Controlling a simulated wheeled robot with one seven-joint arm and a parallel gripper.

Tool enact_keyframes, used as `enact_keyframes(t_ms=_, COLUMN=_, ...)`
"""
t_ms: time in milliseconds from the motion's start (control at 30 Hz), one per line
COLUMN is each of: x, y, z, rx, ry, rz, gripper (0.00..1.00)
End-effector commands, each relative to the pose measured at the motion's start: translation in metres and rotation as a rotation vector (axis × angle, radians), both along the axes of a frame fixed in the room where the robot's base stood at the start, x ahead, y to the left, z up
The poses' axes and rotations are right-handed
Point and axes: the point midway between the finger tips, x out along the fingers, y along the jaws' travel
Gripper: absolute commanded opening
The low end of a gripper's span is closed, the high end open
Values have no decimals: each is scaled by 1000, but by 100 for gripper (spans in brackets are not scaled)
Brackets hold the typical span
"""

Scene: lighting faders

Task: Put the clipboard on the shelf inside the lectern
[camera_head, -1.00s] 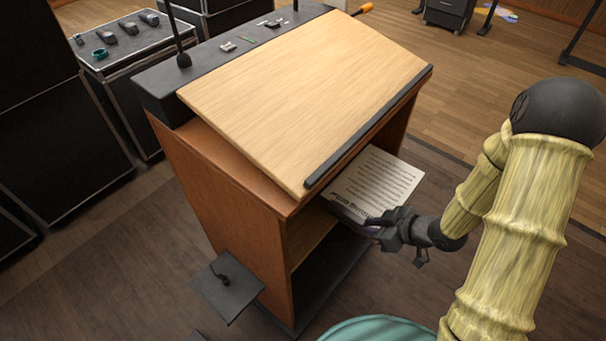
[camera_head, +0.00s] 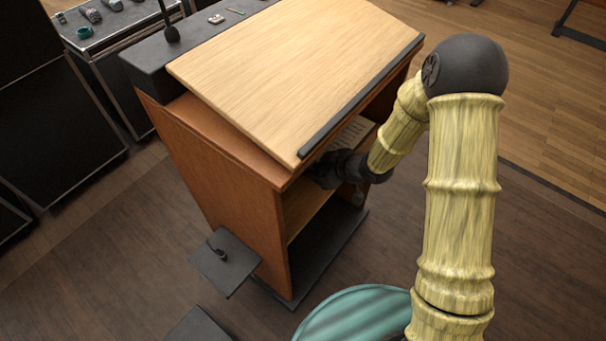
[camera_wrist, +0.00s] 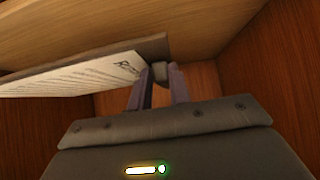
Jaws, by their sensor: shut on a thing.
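The clipboard, with a printed white sheet, is partly inside the lectern (camera_head: 220,165), under its sloped top; its paper (camera_head: 352,134) shows past my arm. In the wrist view the clipboard (camera_wrist: 75,78) juts to the left from my gripper (camera_wrist: 158,82), which is shut on its edge. My gripper (camera_head: 326,170) is in the lectern's open front, its fingers mostly dark and shaded. The pale wooden shelf (camera_head: 300,208) shows below it. I cannot tell whether the clipboard touches the shelf.
The lectern's side walls (camera_wrist: 285,65) stand close around my gripper. The sloped top with its dark ledge (camera_head: 365,95) overhangs the opening. A small dark plate (camera_head: 225,263) sticks out at the lectern's near left. A teal rounded thing (camera_head: 355,312) is at the bottom.

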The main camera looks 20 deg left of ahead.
Motion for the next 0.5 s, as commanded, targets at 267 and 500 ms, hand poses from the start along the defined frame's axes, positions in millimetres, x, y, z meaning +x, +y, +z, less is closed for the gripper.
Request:
enact_keyframes(t_ms=267, x=17, y=43, z=-14, rx=-1, ry=3, rz=0, gripper=0)
enact_keyframes(t_ms=500, x=18, y=42, z=-31, rx=1, ry=-2, rz=0, gripper=0)
